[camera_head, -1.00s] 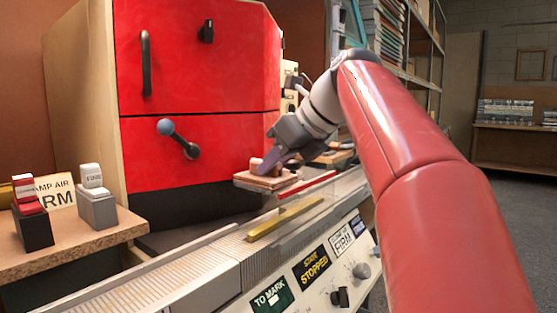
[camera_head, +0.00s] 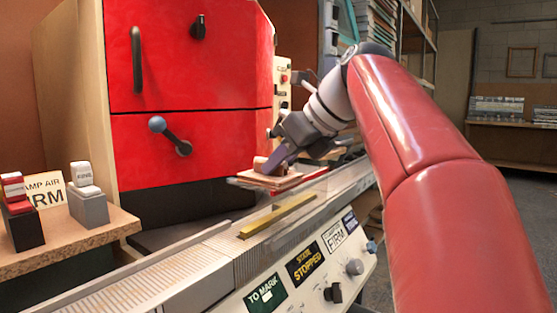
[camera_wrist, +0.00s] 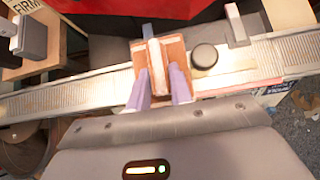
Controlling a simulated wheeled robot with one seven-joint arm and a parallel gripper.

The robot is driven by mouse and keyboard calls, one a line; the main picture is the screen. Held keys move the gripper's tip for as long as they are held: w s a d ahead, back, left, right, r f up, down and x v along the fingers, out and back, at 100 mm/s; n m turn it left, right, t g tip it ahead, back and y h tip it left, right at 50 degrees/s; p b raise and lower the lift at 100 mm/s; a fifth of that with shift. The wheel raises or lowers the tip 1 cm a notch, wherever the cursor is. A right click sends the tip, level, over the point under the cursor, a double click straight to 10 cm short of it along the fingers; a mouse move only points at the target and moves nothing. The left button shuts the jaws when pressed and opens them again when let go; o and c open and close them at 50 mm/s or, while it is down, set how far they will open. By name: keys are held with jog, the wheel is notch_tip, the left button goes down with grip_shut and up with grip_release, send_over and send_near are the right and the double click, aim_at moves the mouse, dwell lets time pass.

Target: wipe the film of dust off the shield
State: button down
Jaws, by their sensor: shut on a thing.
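My gripper (camera_head: 284,160) is shut on the raised handle of a flat, tan wiping pad (camera_head: 268,179). In the wrist view my two purple-grey fingers (camera_wrist: 159,75) stand on either side of the handle, and the pad (camera_wrist: 141,49) lies flat beneath. The pad is over the machine's long bed, beside the red cabinet front. A faint clear panel, which looks like the shield (camera_head: 304,196), lies between a yellow strip and a red strip. I cannot make out its dust or whether the pad touches it.
The yellow strip (camera_head: 277,215) lies in front of the pad, and the red strip shows under it. In the wrist view a black disc (camera_wrist: 204,56) sits just right of the pad.

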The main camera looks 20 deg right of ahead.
jog(key=shift+w, duration=0.1)
jog(key=shift+w+a+r+p, duration=0.1)
jog(key=shift+w+a+p, duration=0.5)
jog(key=shift+w+a, duration=0.35)
jog(key=shift+w+d, duration=0.1)
jog(key=shift+d, duration=0.1)
jog(key=shift+s+d, duration=0.4)
jog(key=shift+s, duration=0.2)
jog(key=shift+s+d, duration=0.35)
jog(key=shift+s, duration=0.25)
jog(key=shift+w, duration=0.1)
jog(key=shift+w+a+f, duration=0.25)
jog(key=shift+w+a, duration=0.6)
jog(key=shift+w, duration=0.2)
